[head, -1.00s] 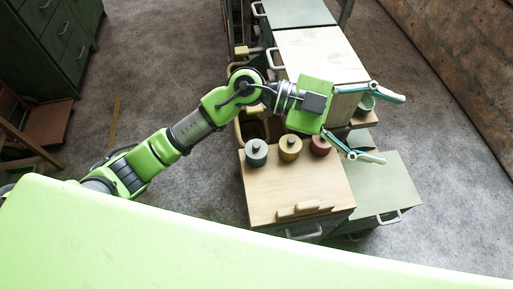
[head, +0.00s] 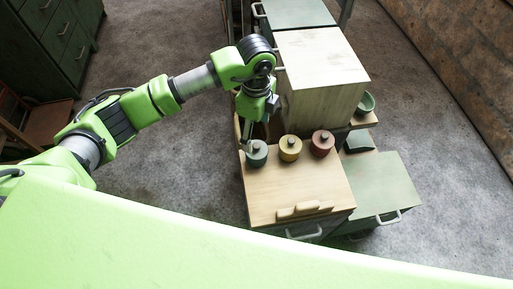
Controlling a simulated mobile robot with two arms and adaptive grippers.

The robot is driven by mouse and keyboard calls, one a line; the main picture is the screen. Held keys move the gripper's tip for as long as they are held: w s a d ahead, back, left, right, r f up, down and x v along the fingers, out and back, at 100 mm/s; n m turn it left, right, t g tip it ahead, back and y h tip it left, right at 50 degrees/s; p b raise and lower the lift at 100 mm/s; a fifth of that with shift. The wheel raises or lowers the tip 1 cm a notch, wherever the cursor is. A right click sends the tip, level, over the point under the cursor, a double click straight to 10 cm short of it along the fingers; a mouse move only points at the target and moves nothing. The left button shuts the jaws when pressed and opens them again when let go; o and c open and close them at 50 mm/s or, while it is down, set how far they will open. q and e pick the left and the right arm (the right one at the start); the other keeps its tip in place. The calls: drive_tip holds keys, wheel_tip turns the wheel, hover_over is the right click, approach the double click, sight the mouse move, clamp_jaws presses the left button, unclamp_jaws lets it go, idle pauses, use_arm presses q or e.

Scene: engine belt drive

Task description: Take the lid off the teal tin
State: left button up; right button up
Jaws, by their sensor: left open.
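The teal tin (head: 257,156) stands upright at the left of a row of three tins on a light wooden cabinet top (head: 290,188). Its lid (head: 257,147) with a dark knob is on it. My left gripper (head: 250,146) points down at the teal tin, its fingers partly hidden by my wrist. It is open, with a fingertip showing beside the lid; I cannot tell whether it touches. My right gripper is out of view.
A yellow tin (head: 290,149) and a red tin (head: 322,144) stand to the right of the teal tin. A wooden block piece (head: 304,210) lies near the front edge. A taller pale cabinet (head: 322,70) rises behind. A green bowl (head: 366,103) sits at the right. The middle of the top is clear.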

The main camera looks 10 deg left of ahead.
sight(257, 145)
use_arm(q)
wheel_tip(257, 145, down, 8)
drive_tip(key=shift+s+d+r+p, duration=0.15)
drive_tip(key=shift+r+p, duration=0.05)
drive_tip(key=shift+p, duration=0.3)
drive_tip(key=shift+c, duration=0.3)
drive_tip(key=c, duration=0.8)
